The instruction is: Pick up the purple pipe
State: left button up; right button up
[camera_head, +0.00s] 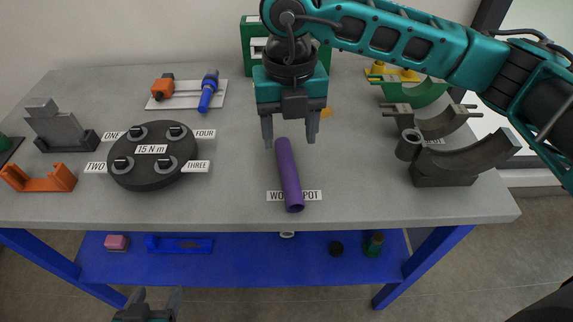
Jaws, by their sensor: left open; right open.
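The purple pipe (289,175) lies on the grey tabletop near the front middle, partly over a white label of which "WO" and "POT" show. My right gripper (290,137) comes in from the upper right and points down. It is open and empty, with its fingers above the pipe's far end; I cannot tell the exact height. My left gripper (158,296) is at the bottom left, in front of the table. Its fingers are open with nothing between them.
A dark round fixture (149,178) with several bolts stands left of the pipe. Dark curved clamps (463,158) stand to the right. A white board (190,96) with orange and blue tools lies behind. A blue shelf (250,268) is below. The tabletop around the pipe is clear.

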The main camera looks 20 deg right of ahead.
aim_at(290, 172)
jog(key=f, duration=0.9)
jog(key=shift+s+f, duration=0.2)
jog(key=shift+s, duration=0.15)
grip_shut()
jog(key=shift+r, duration=0.15)
